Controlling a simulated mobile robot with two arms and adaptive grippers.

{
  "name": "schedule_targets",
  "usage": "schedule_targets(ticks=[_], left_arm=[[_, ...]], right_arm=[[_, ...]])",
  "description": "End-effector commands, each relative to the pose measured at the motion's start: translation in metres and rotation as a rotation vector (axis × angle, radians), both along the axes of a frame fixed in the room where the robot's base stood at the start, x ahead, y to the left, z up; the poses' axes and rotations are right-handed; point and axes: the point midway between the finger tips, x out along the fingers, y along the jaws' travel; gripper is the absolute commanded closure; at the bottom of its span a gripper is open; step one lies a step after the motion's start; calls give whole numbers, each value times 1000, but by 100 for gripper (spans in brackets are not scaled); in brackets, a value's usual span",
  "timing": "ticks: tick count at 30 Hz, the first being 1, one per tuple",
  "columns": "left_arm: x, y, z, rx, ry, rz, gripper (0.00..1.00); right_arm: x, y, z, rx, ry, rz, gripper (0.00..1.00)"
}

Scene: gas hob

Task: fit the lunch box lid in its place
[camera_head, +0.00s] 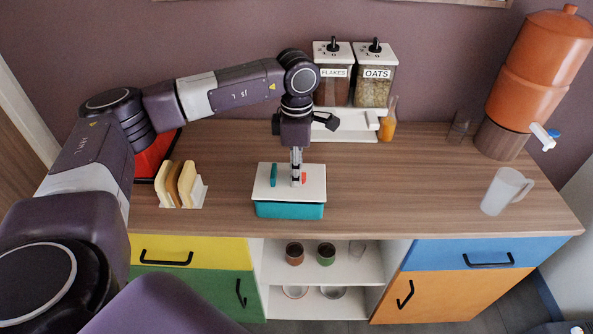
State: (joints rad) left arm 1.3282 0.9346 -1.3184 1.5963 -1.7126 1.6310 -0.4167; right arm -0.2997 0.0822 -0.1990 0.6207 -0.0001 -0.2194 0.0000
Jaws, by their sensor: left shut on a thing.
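The white lunch box lid (262,188) lies over the teal lunch box (290,211) near the front middle of the counter. The box's teal front wall shows below the lid's front edge. I cannot tell whether the lid rests fully on the rim or sits slightly above it. A teal piece (273,174) and a small red piece show on the lid. My left gripper (296,181) points straight down at the lid's middle and is shut on the lid; its fingers hide the part it grips. My right gripper is out of view.
A toast rack with bread slices (178,184) stands left of the box. Behind are flakes and oats dispensers (375,75) and an orange bottle (388,122). A jug (505,190) and terracotta dispenser (538,70) stand right. The counter between box and jug is clear.

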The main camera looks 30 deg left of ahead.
Motion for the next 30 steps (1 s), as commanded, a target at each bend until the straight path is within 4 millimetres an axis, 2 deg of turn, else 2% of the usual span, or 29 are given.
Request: schedule_targets(ticks=[30], left_arm=[[0, 0, -10, 0, 0, 0, 100]], right_arm=[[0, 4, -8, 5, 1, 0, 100]])
